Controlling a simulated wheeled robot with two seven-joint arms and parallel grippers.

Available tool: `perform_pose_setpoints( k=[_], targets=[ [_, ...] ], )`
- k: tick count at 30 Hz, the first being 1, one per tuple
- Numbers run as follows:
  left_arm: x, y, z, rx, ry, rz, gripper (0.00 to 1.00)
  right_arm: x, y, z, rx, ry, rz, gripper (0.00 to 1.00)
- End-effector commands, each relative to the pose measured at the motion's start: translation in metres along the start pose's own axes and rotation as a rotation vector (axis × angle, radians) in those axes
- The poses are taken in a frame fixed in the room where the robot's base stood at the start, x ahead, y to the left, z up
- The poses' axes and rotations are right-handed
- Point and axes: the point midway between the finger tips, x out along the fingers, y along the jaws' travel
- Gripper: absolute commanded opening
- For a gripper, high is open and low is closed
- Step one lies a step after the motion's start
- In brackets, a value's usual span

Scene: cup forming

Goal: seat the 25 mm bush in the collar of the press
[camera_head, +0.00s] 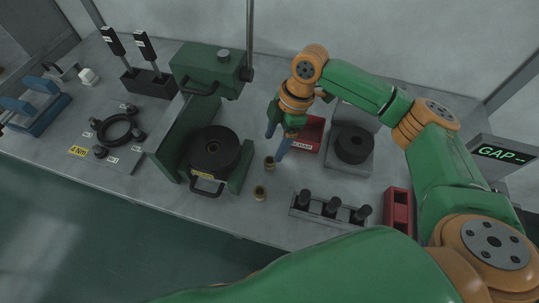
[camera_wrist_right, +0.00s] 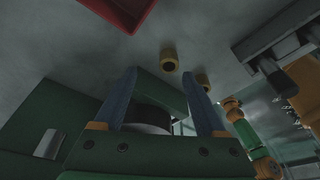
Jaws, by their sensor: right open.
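Two small brass bushes stand on the bench just right of the press, a rear one (camera_head: 269,162) and a front one (camera_head: 260,192). I cannot read a size on either. Both also show in the right wrist view, one (camera_wrist_right: 168,60) and the other (camera_wrist_right: 203,80), beyond the fingertips. The green press (camera_head: 172,135) holds a round black part (camera_head: 213,146) with a small central hole, apparently its collar. My right gripper (camera_head: 276,143) points down just behind the rear bush. Its blue fingers are apart and empty in the right wrist view (camera_wrist_right: 165,85). My left gripper is out of view.
A red tray (camera_head: 310,132) lies close right of my right gripper, with a black cylinder on a grey block (camera_head: 353,145) beyond. A rack of black pegs (camera_head: 331,208) stands front right, beside a red holder (camera_head: 398,215). A plate with a black ring (camera_head: 118,130) lies left.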

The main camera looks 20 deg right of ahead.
Motion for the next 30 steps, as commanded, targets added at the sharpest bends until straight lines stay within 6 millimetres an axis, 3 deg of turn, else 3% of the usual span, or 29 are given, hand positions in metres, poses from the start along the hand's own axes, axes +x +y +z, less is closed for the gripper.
perform_pose_setpoints(
  k=[7,15,23,30],
  targets=[
    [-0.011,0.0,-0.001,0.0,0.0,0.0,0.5,0.044,-0.008,0.001,0.0,0.0,-0.003,0.73],
    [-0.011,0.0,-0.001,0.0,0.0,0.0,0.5,0.051,-0.007,0.001,0.0,-0.001,0.001,0.73],
    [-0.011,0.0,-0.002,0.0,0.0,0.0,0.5,0.051,-0.007,0.001,0.0,-0.001,0.001,0.03],
    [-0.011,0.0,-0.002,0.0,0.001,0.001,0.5,0.051,-0.007,0.001,0.0,-0.001,0.001,0.0]
  ],
)
